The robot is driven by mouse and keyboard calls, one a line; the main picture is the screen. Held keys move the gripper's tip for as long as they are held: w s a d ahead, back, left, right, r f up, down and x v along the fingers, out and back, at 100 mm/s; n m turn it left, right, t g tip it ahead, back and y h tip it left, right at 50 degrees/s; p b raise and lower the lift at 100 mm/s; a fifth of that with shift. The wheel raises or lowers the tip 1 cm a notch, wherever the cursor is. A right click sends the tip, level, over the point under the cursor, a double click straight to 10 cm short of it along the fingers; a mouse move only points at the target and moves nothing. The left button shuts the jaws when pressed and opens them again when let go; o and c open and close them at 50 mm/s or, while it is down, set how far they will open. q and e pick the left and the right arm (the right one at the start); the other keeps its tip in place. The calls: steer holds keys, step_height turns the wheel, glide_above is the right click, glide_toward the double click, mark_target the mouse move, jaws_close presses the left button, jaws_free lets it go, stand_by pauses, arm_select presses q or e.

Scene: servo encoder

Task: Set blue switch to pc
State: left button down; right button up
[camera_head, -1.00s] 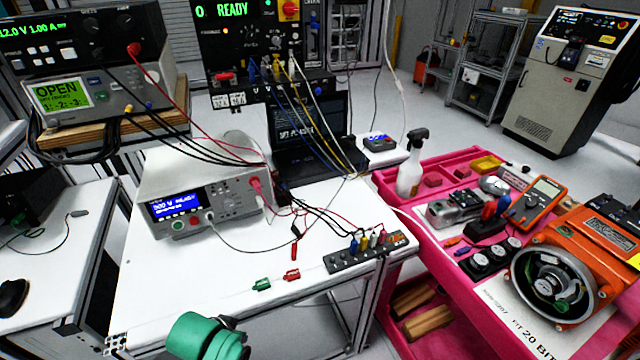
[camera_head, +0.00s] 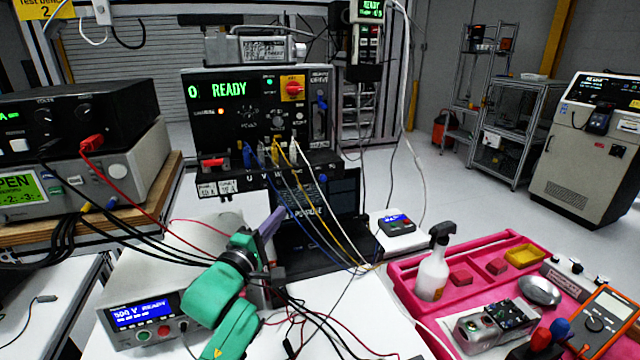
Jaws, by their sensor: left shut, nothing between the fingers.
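A black test panel (camera_head: 225,135) with a green READY display stands at the back. A small blue part (camera_head: 322,103), which looks like the blue switch, is on the panel's right-hand strip. The lettering beside it is too small to read, so I cannot tell its setting. My left gripper (camera_head: 272,221) is at the end of my green arm, in front of and below the panel, over the bench instrument. It is shut and empty, apart from the blue part. My right gripper is out of view.
Blue, yellow and white cables (camera_head: 300,185) hang from the panel toward the bench. A laptop (camera_head: 318,215) stands behind my gripper. A bench instrument (camera_head: 145,315) is under my arm. A pink tray (camera_head: 408,285) with a spray bottle (camera_head: 433,272) is at right.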

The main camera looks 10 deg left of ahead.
arm_select(q)
steer(key=p, duration=0.3)
glide_toward(320, 176)
steer(key=w+a, duration=0.3)
steer(key=w+d, duration=0.1)
steer(key=w+d+p, duration=0.1)
steer(key=w, duration=0.1)
steer(key=shift+d+f, duration=0.15)
steer(key=shift+d, duration=0.15)
steer(key=shift+w+d, duration=0.1)
steer(key=shift+d, duration=0.25)
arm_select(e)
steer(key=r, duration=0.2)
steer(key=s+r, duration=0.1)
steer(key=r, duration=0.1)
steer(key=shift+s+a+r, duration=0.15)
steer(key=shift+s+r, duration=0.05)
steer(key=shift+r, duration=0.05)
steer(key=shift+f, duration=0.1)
